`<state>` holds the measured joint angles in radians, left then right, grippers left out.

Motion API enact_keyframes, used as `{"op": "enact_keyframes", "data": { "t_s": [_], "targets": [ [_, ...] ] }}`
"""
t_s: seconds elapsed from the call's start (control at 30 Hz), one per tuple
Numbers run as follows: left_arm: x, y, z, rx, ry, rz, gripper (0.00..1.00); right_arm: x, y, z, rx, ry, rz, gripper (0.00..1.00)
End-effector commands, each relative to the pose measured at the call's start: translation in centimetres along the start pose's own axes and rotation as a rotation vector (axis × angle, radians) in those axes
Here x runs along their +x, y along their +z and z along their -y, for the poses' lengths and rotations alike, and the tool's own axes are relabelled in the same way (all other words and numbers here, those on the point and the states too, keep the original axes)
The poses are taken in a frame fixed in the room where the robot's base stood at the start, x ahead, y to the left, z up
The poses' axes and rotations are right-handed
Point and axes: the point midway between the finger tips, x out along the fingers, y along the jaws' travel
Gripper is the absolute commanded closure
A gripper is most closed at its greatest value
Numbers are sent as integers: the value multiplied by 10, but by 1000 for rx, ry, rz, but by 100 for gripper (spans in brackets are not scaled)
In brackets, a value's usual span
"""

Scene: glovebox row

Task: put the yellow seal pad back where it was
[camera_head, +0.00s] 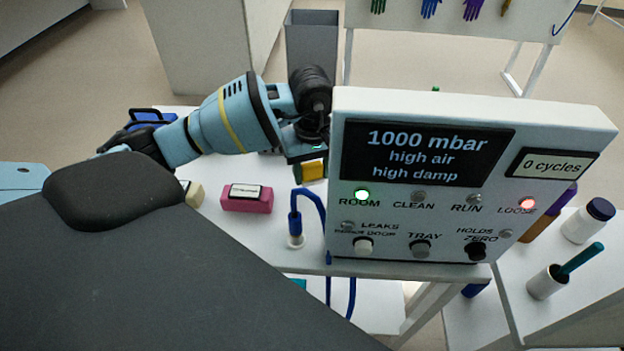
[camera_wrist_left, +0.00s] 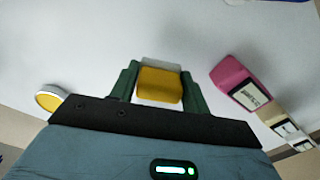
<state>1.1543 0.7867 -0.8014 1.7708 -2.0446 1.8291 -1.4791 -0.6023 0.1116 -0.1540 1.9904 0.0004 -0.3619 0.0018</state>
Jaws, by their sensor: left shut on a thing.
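The yellow seal pad (camera_head: 313,171) is a small block that shows below my left gripper (camera_head: 309,165), just left of the control panel. In the left wrist view the yellow seal pad (camera_wrist_left: 159,86) sits between the two green fingers of my left gripper (camera_wrist_left: 158,88), with a pale face at its far end. The left gripper is shut on it. I cannot tell whether the pad touches the white bench or is held just above it. The panel hides part of the area beside it. My right gripper is in neither view.
A pink block (camera_head: 247,199) and a cream block (camera_head: 193,193) stand in a row on the white bench (camera_head: 240,228). A blue hose (camera_head: 310,196) rises from a fitting in front. The control panel (camera_head: 460,170) blocks the right side. A round yellow-topped thing (camera_wrist_left: 50,99) lies left.

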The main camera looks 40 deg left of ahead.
Motion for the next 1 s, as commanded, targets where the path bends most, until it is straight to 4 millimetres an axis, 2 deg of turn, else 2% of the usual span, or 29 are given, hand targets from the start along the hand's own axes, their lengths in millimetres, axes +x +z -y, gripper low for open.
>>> {"op": "enact_keyframes", "data": {
  "t_s": [0.23, 0.6, 0.63, 0.77, 1.0],
  "targets": [
    [31, 1, 0, 0, -2, 2, 72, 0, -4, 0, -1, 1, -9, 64],
    [36, 0, 0, 0, -2, 1, 72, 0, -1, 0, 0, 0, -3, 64],
    [36, 0, 0, 0, -1, 1, 51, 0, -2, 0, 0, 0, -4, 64],
    [35, 0, 0, 0, -1, 0, 34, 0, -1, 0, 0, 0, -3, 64],
    [35, 0, 0, 0, -1, 0, 32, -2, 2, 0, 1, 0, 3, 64]
  ]
}}
